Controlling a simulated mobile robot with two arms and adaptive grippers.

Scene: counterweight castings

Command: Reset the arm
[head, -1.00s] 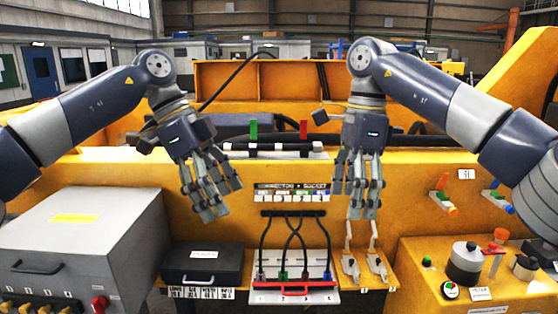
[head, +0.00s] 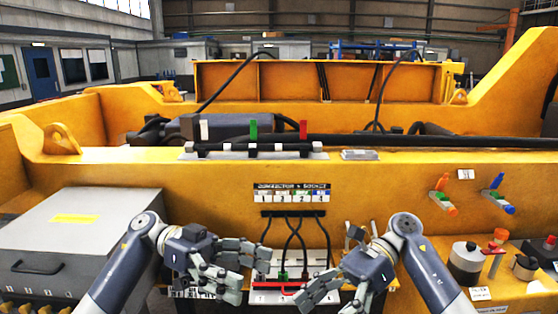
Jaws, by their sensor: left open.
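My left gripper (head: 232,277) is low in front of the yellow casting, left of the connector panel. Its jointed fingers are spread and point right; it is open and nothing shows in it. My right gripper (head: 318,288) is low on the panel's right side, its fingers pointing left and down. I see nothing held in it, but its fingers overlap in view and I cannot tell how far apart they are. Both forearms rise from the bottom edge. The two hands are apart, with the panel's black cables (head: 291,240) visible between them.
A connector and socket label (head: 291,187) is on the yellow casting (head: 210,180). A red bar (head: 290,285) crosses the panel below. A grey cabinet (head: 95,225) stands left; a control box with knobs (head: 470,265) stands right. The space above the hands is clear.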

